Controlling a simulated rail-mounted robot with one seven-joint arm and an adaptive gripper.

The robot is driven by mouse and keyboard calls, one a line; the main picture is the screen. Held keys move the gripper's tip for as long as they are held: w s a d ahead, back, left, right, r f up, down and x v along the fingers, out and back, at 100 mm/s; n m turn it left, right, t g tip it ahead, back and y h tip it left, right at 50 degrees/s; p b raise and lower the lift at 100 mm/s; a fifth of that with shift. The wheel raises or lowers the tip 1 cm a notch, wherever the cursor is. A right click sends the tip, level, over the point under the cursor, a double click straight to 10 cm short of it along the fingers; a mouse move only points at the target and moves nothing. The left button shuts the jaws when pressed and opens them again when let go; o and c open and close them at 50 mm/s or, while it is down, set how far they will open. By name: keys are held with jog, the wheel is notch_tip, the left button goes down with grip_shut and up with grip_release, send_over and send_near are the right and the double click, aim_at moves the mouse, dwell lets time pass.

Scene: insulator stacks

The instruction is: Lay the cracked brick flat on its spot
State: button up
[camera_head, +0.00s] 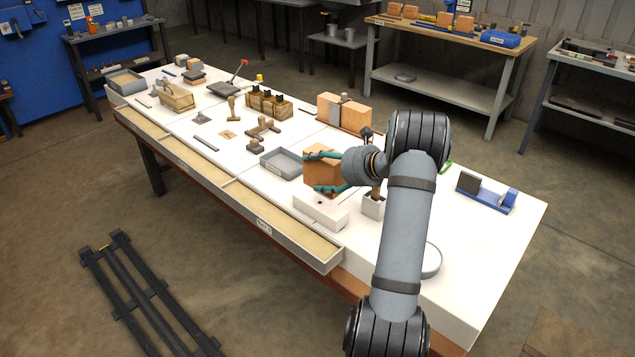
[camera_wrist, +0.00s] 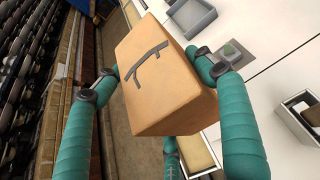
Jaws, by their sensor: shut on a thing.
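The cracked brick (camera_head: 321,167) is an orange block, and a dark branching crack shows on its broad face in the wrist view (camera_wrist: 158,82). My gripper (camera_head: 323,173) has teal fingers on opposite sides of the brick and is shut on it. In the wrist view my gripper (camera_wrist: 157,70) grips the brick near its far end. The brick seems to be above the white table (camera_head: 385,317), tilted, near the front edge. I cannot tell which mark is its spot.
A grey tray (camera_head: 282,163) stands just left of the brick, and a white block (camera_head: 320,211) lies just below it. Behind it are orange bricks (camera_head: 343,111) in a clamp-like holder. A grey cup (camera_head: 373,207) stands at right. A blue-based fixture (camera_head: 486,192) sits at far right.

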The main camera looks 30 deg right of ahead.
aim_at(317, 184)
jog(key=shift+x, duration=1.05)
notch_tip(317, 184, down, 4)
jog(key=shift+f, duration=0.1)
jog(key=shift+f+b, duration=0.45)
jog(key=shift+b, duration=0.15)
jog(key=shift+f, duration=0.1)
jog(key=o, duration=1.5)
jog(key=shift+o, duration=0.4)
